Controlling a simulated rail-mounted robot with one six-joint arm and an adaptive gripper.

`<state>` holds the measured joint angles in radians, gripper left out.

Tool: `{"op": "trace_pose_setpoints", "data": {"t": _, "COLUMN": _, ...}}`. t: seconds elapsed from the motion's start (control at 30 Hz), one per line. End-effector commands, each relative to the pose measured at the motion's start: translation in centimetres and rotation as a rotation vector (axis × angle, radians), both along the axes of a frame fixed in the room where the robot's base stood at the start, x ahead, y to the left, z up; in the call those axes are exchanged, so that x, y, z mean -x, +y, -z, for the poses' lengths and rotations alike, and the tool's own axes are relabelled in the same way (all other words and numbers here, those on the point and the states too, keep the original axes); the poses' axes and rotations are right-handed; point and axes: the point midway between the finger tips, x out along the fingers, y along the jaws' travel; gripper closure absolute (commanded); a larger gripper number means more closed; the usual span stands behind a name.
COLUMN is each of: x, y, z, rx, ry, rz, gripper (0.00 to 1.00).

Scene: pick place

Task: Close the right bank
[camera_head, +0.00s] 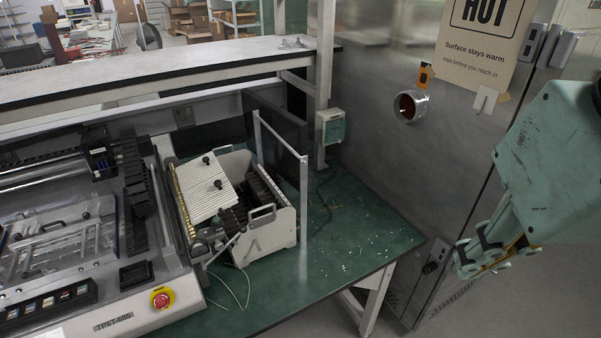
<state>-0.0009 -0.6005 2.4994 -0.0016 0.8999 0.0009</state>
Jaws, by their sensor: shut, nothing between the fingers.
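A pale feeder-like unit (270,232), probably the right bank, stands at the right end of the machine on the green bench top. It has a slatted cream cover (208,190) with dark knobs, black ribbed parts and a grey handle (262,212) on its front side. A gap with dark parts shows between the cover and the box wall; I cannot tell how its latch stands. My gripper (466,256) is at the right edge of the view, shut and empty, well away from the unit and beyond the bench's right edge.
A grey machine (110,310) with a red stop button (162,298) fills the left. An upright metal post (304,205) stands right of the unit. The green bench top (350,235) is mostly clear, with small scraps. A grey cabinet (385,150) with a "HOT" sign (483,40) stands behind.

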Motion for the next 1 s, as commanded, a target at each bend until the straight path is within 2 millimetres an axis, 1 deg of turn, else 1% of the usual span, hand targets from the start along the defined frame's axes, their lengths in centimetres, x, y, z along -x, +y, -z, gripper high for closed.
{"op": "trace_pose_setpoints", "data": {"t": 0.37, "x": 0.0, "y": 0.0, "z": 0.0, "rx": 0.0, "ry": 0.001, "rz": 0.001, "gripper": 1.0}}
{"op": "trace_pose_setpoints", "data": {"t": 0.57, "x": -0.6, "y": 0.2, "z": -0.2, "rx": -0.01, "ry": 0.011, "rz": 0.009, "gripper": 1.0}}
{"op": "trace_pose_setpoints", "data": {"t": 0.77, "x": -2.1, "y": 0.6, "z": -0.5, "rx": -0.033, "ry": 0.042, "rz": 0.033, "gripper": 1.0}}
{"op": "trace_pose_setpoints", "data": {"t": 1.0, "x": -4.9, "y": 1.5, "z": -1.0, "rx": -0.077, "ry": 0.098, "rz": 0.078, "gripper": 1.0}}
